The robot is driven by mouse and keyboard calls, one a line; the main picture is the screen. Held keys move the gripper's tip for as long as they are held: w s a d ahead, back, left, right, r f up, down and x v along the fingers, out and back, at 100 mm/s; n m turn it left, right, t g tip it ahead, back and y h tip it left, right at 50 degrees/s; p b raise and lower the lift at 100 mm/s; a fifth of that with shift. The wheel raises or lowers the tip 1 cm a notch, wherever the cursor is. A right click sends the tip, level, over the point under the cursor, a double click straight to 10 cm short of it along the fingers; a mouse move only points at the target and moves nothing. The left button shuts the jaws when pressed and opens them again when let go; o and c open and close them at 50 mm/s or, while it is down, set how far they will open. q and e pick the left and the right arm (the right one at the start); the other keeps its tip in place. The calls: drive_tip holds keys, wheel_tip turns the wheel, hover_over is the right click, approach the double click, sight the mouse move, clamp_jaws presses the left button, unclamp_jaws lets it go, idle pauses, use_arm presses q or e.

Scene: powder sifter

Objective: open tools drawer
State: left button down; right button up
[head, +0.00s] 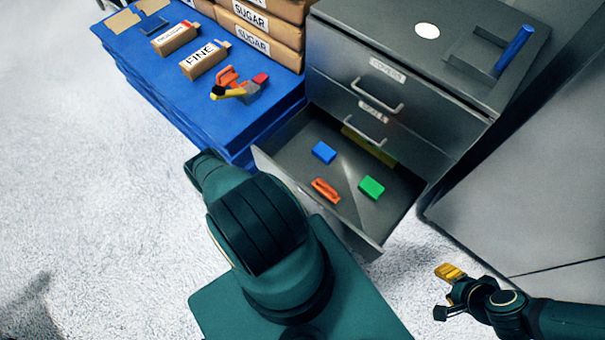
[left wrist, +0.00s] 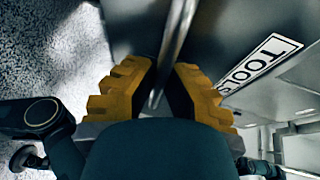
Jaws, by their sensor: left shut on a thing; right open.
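The tools drawer (head: 292,140) is the lowest in a grey metal cabinet (head: 330,60) in the head view. It is pulled out, with its inside showing. A blue block (head: 324,152), a green block (head: 371,187) and an orange piece (head: 326,190) lie in it. In the left wrist view the TOOLS label (left wrist: 261,63) shows beside a metal handle (left wrist: 176,40). My left gripper (left wrist: 164,92) is shut on that handle; in the head view my arm hides it. My right gripper (head: 448,291) is open and empty, low at the right.
Two shut drawers with handles (head: 378,97) are above the open one. A blue platform (head: 140,65) at the left carries sugar boxes (head: 265,22), smaller packets (head: 205,60) and an orange-yellow tool (head: 238,84). A grey panel (head: 540,190) stands at the right. The pale floor at the left is clear.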

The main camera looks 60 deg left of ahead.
use_arm(q)
drive_tip(key=shift+f, duration=0.1)
drive_tip(key=c, duration=1)
unclamp_jaws()
drive_tip(key=v, duration=1.2)
